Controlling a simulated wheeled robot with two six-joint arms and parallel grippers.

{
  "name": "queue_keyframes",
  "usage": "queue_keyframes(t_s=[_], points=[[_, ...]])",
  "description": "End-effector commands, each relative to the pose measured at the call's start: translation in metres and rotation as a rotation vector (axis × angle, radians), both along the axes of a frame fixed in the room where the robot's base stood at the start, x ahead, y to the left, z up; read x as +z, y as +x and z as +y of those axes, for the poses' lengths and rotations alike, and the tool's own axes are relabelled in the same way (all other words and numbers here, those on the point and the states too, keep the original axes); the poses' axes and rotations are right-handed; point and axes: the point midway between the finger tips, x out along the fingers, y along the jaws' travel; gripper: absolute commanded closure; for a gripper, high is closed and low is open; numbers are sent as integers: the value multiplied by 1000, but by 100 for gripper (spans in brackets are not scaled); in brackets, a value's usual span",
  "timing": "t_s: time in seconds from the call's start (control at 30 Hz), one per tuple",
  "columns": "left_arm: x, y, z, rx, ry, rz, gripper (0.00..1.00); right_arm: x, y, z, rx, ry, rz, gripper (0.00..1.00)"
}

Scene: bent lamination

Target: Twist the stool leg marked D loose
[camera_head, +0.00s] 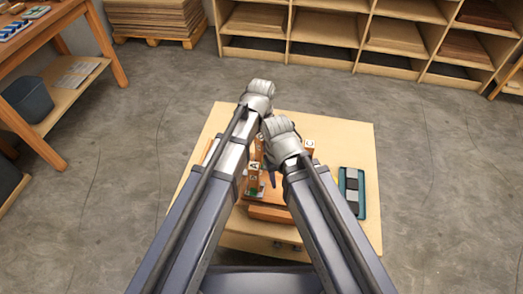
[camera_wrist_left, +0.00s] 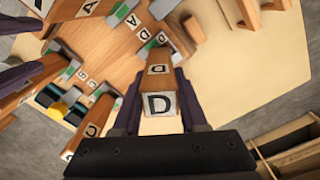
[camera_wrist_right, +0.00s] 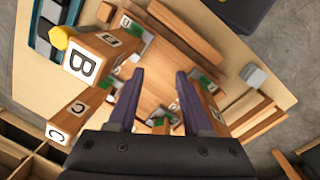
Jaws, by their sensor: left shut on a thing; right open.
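The stool's wooden seat (camera_wrist_right: 165,90) lies underside up on the work table, with wooden legs standing from it in green-and-grey sockets. Leg D (camera_wrist_left: 160,104) stands between the fingers of my left gripper (camera_wrist_left: 158,88), which is shut on it near its marked end. Leg B (camera_wrist_right: 84,62) and leg C (camera_wrist_right: 60,128) rise at the left in the right wrist view. Leg A (camera_head: 254,167) shows in the head view. My right gripper (camera_wrist_right: 158,80) is open above the seat with nothing between its fingers. The wrists hide much of the stool in the head view.
The pale table top (camera_head: 352,140) is clear at the right and back. A dark tray (camera_head: 352,192) lies at its right side. Loose wooden bars (camera_wrist_right: 185,35) lie beside the seat. Shelves stand at the back, and a bench (camera_head: 60,25) stands at the far left.

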Motion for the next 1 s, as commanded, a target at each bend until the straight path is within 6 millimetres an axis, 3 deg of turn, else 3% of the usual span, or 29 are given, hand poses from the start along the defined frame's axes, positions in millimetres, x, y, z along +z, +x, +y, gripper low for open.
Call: queue_keyframes(t_s=[0.33,0.63,1.0], points=[[0,0,0,14,0,0,100,0,0,0,0,0,0,50],[0,0,0,284,0,0,100,0,0,0,0,0,0,50],[0,0,0,318,0,0,100,0,0,0,0,0,0,50]])
